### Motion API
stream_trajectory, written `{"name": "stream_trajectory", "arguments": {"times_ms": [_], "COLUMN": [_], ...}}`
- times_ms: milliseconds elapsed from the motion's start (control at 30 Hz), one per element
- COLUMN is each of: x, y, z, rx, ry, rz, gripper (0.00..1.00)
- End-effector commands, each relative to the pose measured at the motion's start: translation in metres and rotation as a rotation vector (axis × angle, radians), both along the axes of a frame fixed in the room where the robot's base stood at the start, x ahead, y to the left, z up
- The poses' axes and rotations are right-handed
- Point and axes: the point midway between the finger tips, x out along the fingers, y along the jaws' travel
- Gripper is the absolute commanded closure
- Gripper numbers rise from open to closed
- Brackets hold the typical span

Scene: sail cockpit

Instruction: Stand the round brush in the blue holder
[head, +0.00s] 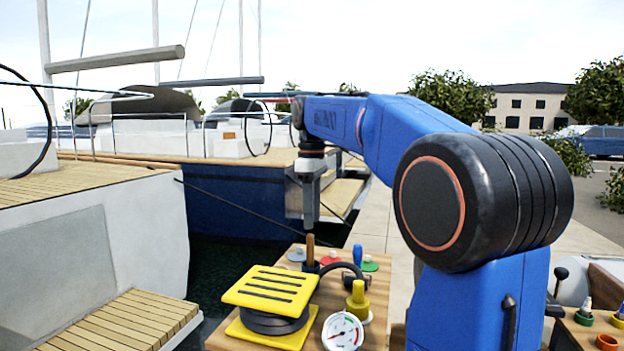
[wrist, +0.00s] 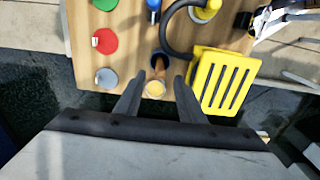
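My gripper (head: 310,222) points straight down just above the handle. In the wrist view my gripper (wrist: 157,82) is open, with a gap on both sides of the handle top.
A yellow slotted block (head: 270,290) and a dial gauge (head: 342,331) stand nearby. A blue upright piece (head: 358,255) and a yellow fitting (head: 357,298) with a black hose are close by. Grey, red and green discs lie on the board (wrist: 88,50). Water lies beyond its left edge.

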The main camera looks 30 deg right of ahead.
Motion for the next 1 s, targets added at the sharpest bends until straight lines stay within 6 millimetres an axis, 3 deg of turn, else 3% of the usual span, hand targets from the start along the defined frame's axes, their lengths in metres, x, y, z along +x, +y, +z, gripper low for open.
{"name": "stream_trajectory", "arguments": {"times_ms": [300,500,700,1000], "x": [0.001,0.001,0.0,0.0], "y": [0.0,0.0,0.0,0.0], "z": [0.063,0.09,0.101,0.102], "rx": [-0.001,0.0,0.001,0.0], "ry": [-0.002,0.0,0.001,0.001], "rz": [0.0,0.0,0.0,0.0], "gripper": [0.64,0.64,0.64,0.64]}}
